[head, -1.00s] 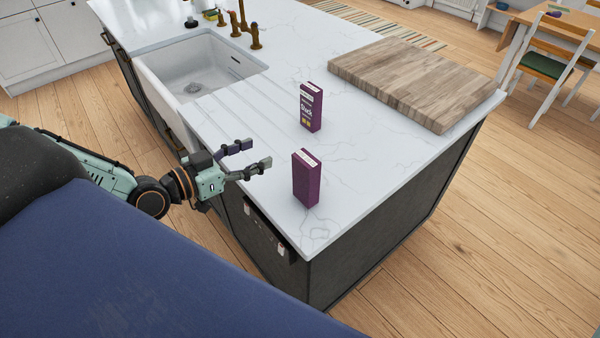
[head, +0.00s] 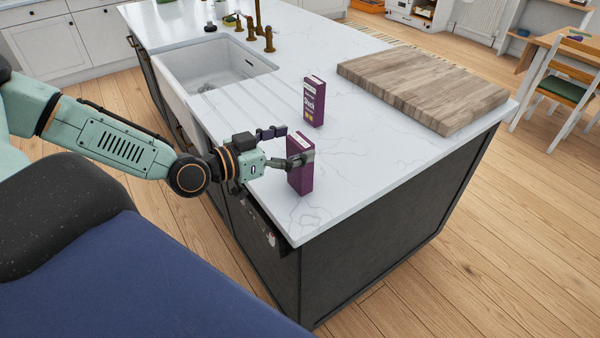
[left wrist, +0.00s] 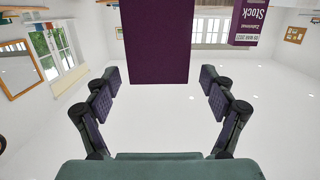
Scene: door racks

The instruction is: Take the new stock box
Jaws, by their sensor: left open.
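Two upright purple boxes stand on the white counter (head: 350,180). The nearer box (head: 301,180) is close to the counter's front corner; the farther box (head: 314,100) shows a label reading "Stock". I cannot tell which is the new one. My left gripper (head: 291,145) is open at the nearer box's upper part, with one finger in front of it and the other on its far side. In the left wrist view the nearer box (left wrist: 155,45) lies between the fingers with gaps on both sides, and the farther box (left wrist: 248,25) is at upper right. My right gripper is not in view.
A wooden chopping board (head: 425,88) lies on the counter behind the boxes. A white sink (head: 210,70) with brass taps (head: 258,35) is at the left. Counter space right of the nearer box is clear.

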